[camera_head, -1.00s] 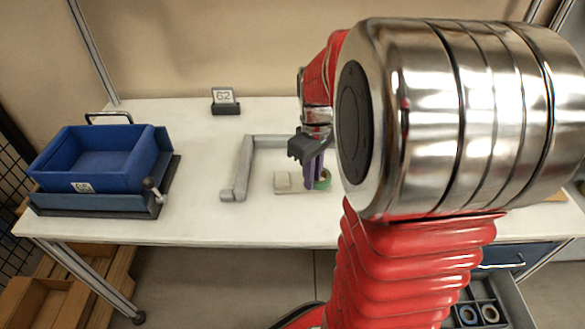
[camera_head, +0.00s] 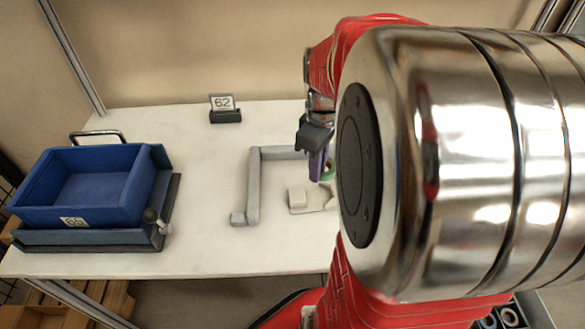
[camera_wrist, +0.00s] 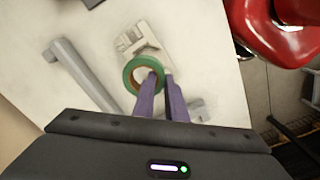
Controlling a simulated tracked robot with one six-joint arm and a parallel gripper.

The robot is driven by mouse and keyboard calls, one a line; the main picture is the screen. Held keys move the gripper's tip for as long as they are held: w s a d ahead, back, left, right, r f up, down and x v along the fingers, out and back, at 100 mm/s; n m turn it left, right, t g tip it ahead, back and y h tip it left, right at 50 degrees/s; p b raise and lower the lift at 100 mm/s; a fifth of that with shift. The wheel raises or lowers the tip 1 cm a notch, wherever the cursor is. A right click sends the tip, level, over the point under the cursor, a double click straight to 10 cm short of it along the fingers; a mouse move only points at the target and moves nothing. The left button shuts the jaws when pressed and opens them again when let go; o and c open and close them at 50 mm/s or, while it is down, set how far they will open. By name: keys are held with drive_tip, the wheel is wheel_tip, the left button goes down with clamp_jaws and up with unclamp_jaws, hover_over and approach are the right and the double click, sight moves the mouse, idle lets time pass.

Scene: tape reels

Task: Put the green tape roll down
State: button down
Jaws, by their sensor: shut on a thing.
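The green tape roll (camera_wrist: 131,75) is a ring with a pale core. In the wrist view, my gripper (camera_wrist: 161,76) is shut on its right side with its two purple fingers. In the head view, the green roll (camera_head: 328,172) shows only as a sliver beside my gripper (camera_head: 318,166), and my arm hides the rest. The roll overlaps a beige fixture (camera_wrist: 146,42) on the white table (camera_head: 200,185) in the wrist view. I cannot tell whether roll and fixture touch.
A grey angled bar (camera_head: 254,190) lies left of the beige fixture. A blue bin (camera_head: 120,207) on a dark base stands at the left. A sign reading 62 (camera_head: 222,102) stands at the back. The table between bin and bar is clear.

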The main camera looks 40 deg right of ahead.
hover_over(314, 204)
drive_tip(key=shift+f, duration=3.15)
drive_tip(key=shift+f, duration=1.85)
drive_tip(key=shift+f, duration=0.25)
drive_tip(key=c, duration=1.8)
unclamp_jaws()
